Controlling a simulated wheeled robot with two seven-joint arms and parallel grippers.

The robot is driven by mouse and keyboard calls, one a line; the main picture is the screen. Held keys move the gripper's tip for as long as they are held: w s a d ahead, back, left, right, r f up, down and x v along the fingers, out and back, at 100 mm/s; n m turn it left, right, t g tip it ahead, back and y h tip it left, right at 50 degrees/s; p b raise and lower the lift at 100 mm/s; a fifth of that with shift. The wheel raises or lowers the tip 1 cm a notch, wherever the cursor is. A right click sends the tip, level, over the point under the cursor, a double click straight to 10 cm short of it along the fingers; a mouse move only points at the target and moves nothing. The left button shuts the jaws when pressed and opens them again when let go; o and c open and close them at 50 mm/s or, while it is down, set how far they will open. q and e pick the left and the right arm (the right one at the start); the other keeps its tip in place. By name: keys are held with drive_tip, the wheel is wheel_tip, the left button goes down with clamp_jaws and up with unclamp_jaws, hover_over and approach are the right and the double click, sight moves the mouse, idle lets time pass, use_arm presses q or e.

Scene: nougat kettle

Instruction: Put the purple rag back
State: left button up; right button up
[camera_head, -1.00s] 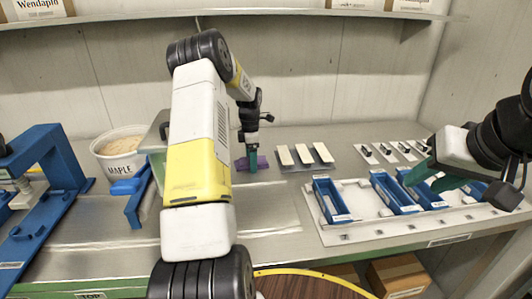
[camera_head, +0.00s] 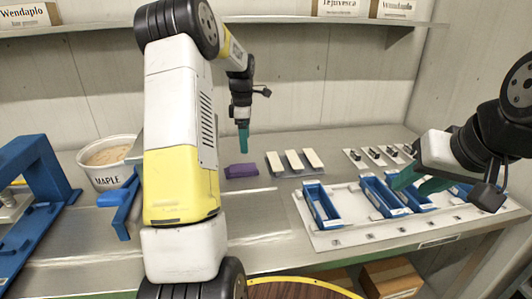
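The purple rag (camera_head: 241,171) lies as a small folded patch on the metal table, left of the board with the white bars. My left gripper (camera_head: 243,148) points down above and just behind the rag in the picture, with a visible gap between them. Its teal fingers overlap from this side, so their opening cannot be told; nothing purple shows in them. My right gripper (camera_head: 422,184) hangs over the blue bins at the right, its two teal fingers apart with nothing seen between them.
Blue bins (camera_head: 322,207) stand in a white tray (camera_head: 350,239) at the right. White bars (camera_head: 293,160) lie behind it. A MAPLE tub (camera_head: 108,180) and a blue frame (camera_head: 42,160) stand at the left. A shelf with boxes (camera_head: 402,9) runs above.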

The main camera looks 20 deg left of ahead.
use_arm(q)
drive_tip(key=s+d+r+m+t, duration=0.3)
drive_tip(key=s+d+r+m, duration=0.6)
drive_tip(key=s+r, duration=0.4)
drive_tip(key=s+d+m+t+h, duration=0.1)
drive_tip(key=s+d+m, duration=0.2)
drive_tip(key=s+m, duration=0.3)
drive_tip(key=s+d+m+t+h, duration=0.1)
drive_tip(key=s+d+m, duration=0.2)
drive_tip(key=s, duration=0.9)
drive_tip(key=m, duration=0.3)
drive_tip(key=shift+s+f+m+t, duration=0.15)
drive_tip(key=shift+s+m+t, duration=0.15)
drive_tip(key=shift+s+m, duration=0.1)
